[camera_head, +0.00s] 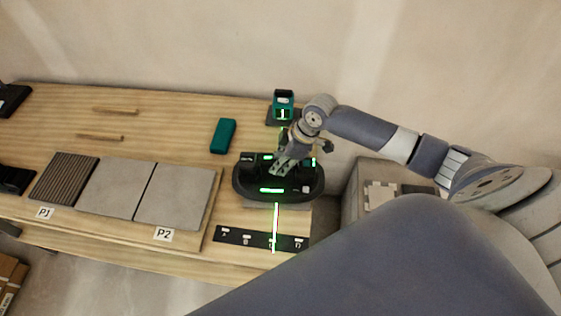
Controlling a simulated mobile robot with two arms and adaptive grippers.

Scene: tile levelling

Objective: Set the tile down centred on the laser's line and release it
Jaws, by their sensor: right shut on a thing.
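My right gripper (284,165) is shut on the dark oval lifter (242,186), low over the right part of the wooden bench. A thin grey edge, seemingly the tile (262,206), shows below the lifter's front rim; the lifter hides the rest. I cannot tell whether it touches the bench. The green laser (283,103) stands at the back. Its bright green line (276,222) runs forward, crosses the lifter somewhat right of its left-right middle, and ends on the dark lettered strip (233,237). My left gripper is not in view.
Two grey tiles (114,188) (176,196) and a ribbed dark panel (64,179) lie on a board at left, with labels P1 (45,213) and P2 (164,235). A teal block (223,136) and two wooden sticks (115,111) (99,138) lie behind. A grey box (352,196) stands right.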

